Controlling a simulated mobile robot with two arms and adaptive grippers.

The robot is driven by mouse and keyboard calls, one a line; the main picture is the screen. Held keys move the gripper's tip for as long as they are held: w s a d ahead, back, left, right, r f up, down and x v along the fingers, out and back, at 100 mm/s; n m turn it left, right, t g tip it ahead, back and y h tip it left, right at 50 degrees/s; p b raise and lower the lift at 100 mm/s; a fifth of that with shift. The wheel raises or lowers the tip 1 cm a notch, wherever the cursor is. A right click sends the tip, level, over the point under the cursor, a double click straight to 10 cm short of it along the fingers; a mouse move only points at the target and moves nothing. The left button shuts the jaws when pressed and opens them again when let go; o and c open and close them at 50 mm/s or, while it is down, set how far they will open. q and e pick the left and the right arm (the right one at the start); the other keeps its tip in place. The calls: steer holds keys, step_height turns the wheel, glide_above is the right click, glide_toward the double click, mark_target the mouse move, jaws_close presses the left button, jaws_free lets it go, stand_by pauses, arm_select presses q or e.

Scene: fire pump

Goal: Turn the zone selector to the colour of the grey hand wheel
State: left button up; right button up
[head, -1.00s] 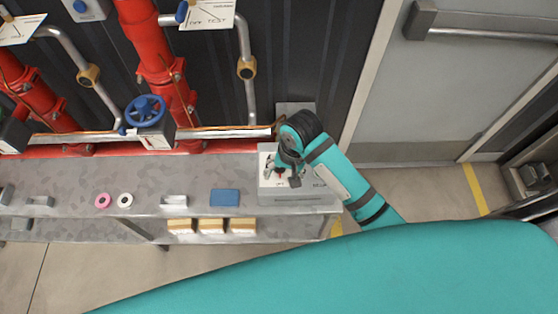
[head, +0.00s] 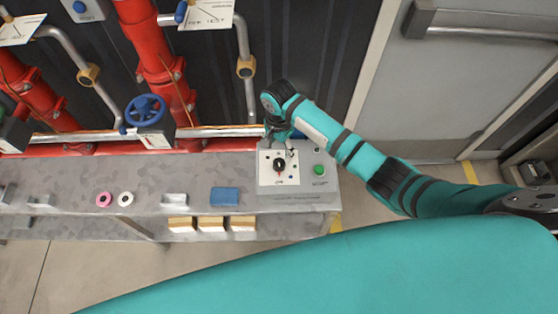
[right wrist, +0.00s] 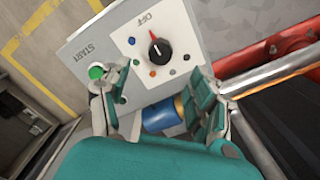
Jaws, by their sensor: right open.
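The zone selector (head: 280,165) is a black knob on a white plate on top of a grey control box (head: 290,200). In the right wrist view the knob (right wrist: 159,48) has a red pointer line toward the OFF mark, with several coloured dots around its other side. My right gripper (head: 279,132) is at the box's wall-side edge, apart from the knob. In the right wrist view its open fingers (right wrist: 160,100) stand apart, with the knob beyond them. I see no grey hand wheel; a blue hand wheel (head: 145,110) is on the pipework. My left gripper is not in view.
A green START button (head: 319,170) is on the same box. The bench (head: 60,180) holds a pink ring (head: 104,199), a white ring (head: 126,199) and a blue block (head: 225,196). Red pipes (head: 160,60) run along the wall behind. A door is at the right.

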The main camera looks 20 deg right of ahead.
mark_target(279, 162)
step_height(279, 162, down, 9)
stand_by(0.3)
steer(key=c, duration=1.1)
steer(key=shift+c, duration=0.2)
